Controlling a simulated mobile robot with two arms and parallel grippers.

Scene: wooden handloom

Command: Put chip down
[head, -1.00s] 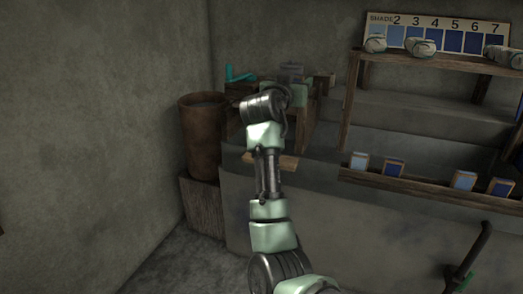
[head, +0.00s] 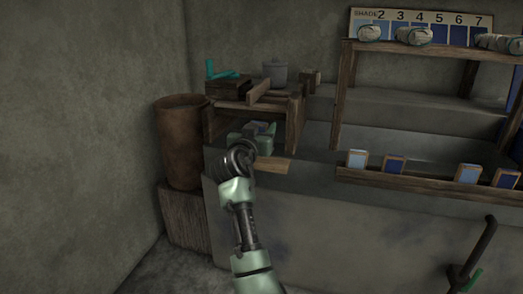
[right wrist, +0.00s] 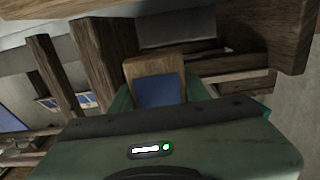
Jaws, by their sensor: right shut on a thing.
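The chip (right wrist: 158,90), a wood-rimmed block with a blue face, stands between the fingers of my right gripper (right wrist: 160,100) in the right wrist view. The gripper is shut on it. In the head view my right gripper (head: 262,132) is low inside the wooden stand (head: 294,120), between its posts and under its top. The chip is small there and partly hidden by the gripper. I cannot tell whether the chip touches a surface below. My left gripper is not in view.
A grey lidded pot (head: 275,72) and a teal object (head: 219,71) are on top of the stand. A brown barrel (head: 181,142) is to its left. Several chips stand on a wooden rail (head: 430,187) at right, below a shade board (head: 422,28). A small board (head: 272,164) juts out in front.

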